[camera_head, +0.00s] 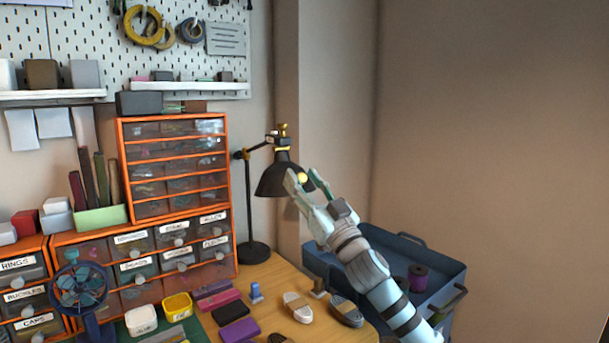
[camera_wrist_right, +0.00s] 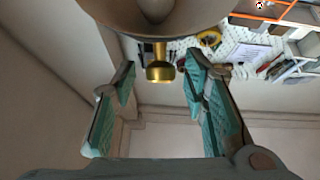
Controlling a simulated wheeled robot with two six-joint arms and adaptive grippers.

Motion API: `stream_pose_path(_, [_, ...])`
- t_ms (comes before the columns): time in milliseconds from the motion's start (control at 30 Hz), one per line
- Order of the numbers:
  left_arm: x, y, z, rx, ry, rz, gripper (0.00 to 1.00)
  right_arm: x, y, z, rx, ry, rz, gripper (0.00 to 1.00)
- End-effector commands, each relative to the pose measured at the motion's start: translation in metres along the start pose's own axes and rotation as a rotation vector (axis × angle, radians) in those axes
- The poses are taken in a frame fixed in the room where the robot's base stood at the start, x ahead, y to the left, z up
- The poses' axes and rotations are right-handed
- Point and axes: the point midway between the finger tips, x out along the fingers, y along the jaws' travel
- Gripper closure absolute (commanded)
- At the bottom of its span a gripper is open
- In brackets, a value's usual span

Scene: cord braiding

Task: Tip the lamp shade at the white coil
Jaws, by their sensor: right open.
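The black lamp shade (camera_head: 275,181) hangs from a jointed desk lamp at the back of the table, with its opening facing mostly down. A brass knob (camera_head: 303,178) shows at the shade's right side. My right gripper (camera_head: 302,172) is open there, one finger on each side of the knob. In the right wrist view the shade (camera_wrist_right: 190,12) fills the top, and the brass knob (camera_wrist_right: 160,70) is between the open fingertips; contact cannot be told. The white coil (camera_head: 297,306) lies on the table below and in front of the lamp. My left gripper is out of view.
The lamp's base (camera_head: 253,253) stands beside orange drawer cabinets (camera_head: 122,170). A dark coil (camera_head: 346,311) lies right of the white one. A blue tray (camera_head: 440,265) with spools is at the right, under my right arm. Several bundles crowd the table's left.

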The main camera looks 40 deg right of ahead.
Motion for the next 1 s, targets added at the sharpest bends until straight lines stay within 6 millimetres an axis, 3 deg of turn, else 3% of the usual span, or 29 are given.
stream_pose_path(167, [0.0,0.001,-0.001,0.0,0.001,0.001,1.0,0.012,0.001,-0.021,0.002,0.005,0.0,0.6])
stream_pose_path(400, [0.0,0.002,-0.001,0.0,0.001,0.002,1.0,0.044,0.004,-0.07,0.003,0.005,0.0,0.6])
stream_pose_path(500, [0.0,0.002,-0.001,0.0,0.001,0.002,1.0,0.051,0.005,-0.08,0.002,0.002,0.0,0.6])
stream_pose_path(1000, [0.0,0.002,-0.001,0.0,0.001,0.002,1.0,0.052,0.004,-0.082,0.0,-0.001,-0.001,0.6])
